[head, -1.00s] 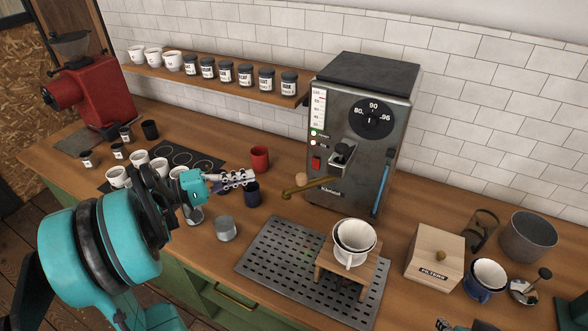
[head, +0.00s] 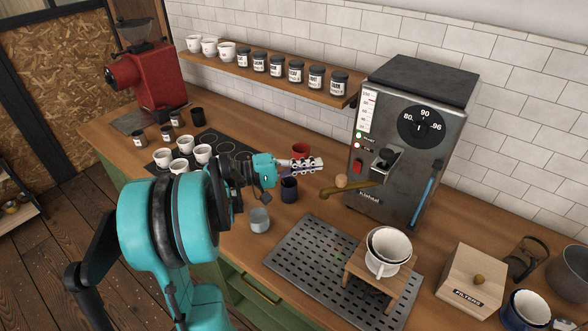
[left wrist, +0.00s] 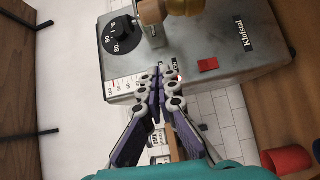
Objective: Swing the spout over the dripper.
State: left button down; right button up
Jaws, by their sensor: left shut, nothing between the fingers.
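The brass spout (head: 362,188) juts left from the front of the metal water boiler (head: 385,205), with a round wooden knob (head: 341,181) near its free end. The white dripper (head: 388,246) stands on a small wooden stand (head: 352,268), to the right of and below the spout's end. My left gripper (head: 321,164) is shut and empty, a little left of and above the knob, apart from it. In the left wrist view, the fingers (left wrist: 163,76) point at the boiler's front; the knob (left wrist: 152,12) and spout (left wrist: 188,5) are at the top edge. My right gripper is out of view.
A perforated drip tray (head: 300,262) lies under the stand. A red mug (head: 301,149) and dark blue cup (head: 289,190) are close to my left gripper. A grey cup (head: 259,220) stands nearer. The filter box (head: 470,280) is at the right.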

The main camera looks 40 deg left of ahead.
aim_at(352, 184)
pick_arm(q)
jog(key=d, duration=0.4)
jog(key=shift+s+d+f+b, duration=0.1)
jog(key=shift+s+d+b, duration=0.15)
jog(key=shift+d+b, duration=0.1)
jog(key=shift+s, duration=0.15)
